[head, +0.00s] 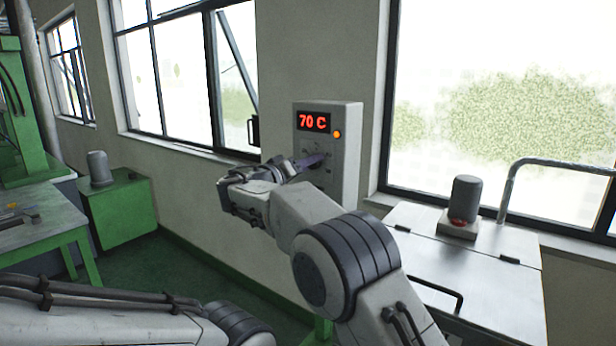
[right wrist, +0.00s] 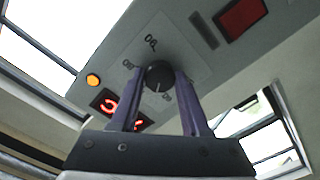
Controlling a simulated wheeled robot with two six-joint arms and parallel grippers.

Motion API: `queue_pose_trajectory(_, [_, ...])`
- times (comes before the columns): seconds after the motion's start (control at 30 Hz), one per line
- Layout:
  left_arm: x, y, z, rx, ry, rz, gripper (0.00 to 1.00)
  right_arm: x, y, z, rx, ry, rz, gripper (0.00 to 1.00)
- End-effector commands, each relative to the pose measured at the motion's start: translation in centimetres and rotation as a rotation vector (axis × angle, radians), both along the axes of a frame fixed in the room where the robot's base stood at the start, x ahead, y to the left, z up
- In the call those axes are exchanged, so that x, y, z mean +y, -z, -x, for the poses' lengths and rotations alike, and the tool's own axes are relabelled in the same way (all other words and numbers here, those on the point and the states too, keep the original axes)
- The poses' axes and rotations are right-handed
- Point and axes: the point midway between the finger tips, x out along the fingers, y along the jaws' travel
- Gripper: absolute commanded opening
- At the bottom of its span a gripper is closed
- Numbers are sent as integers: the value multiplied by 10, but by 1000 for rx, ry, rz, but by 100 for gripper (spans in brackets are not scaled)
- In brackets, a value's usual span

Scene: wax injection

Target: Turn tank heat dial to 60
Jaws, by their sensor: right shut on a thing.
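The heat control box (head: 345,150) is mounted on the wall, with a red display (head: 314,121) reading 70 C and an orange lamp (head: 337,134) beside it. The black round heat dial (right wrist: 160,75) shows in the right wrist view, with a pale pointer mark and printed numbers around it that are too blurred to read surely. My right gripper (head: 318,160) is at the box, and in the right wrist view its two purple fingers (right wrist: 160,80) are shut on the dial from both sides. The dial is mostly hidden in the head view. My left arm lies low at the left; its gripper is not visible.
A metal cabinet (head: 470,262) with a grey cylinder (head: 465,195) on top stands to the right under a window. A green box (head: 122,212) and a green-legged table (head: 40,225) stand at the left. The green floor between is clear.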

Motion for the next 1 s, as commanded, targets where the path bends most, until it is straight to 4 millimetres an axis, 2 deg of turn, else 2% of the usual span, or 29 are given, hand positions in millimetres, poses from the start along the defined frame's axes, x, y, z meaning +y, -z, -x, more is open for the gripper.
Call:
queue_pose_trajectory(0.1, [0, 8, 0, 0, 0, 0, 0, 1, 0, 0, 60, -5, 86, 0])
queue_pose_trajectory(0.5, [0, 12, 0, 0, 0, 0, 0, 2, -2, -1, 226, -5, 315, 0])
queue_pose_trajectory(1.0, [0, 13, 0, 0, 0, 0, 0, 2, -2, -1, 286, -6, 400, 0])
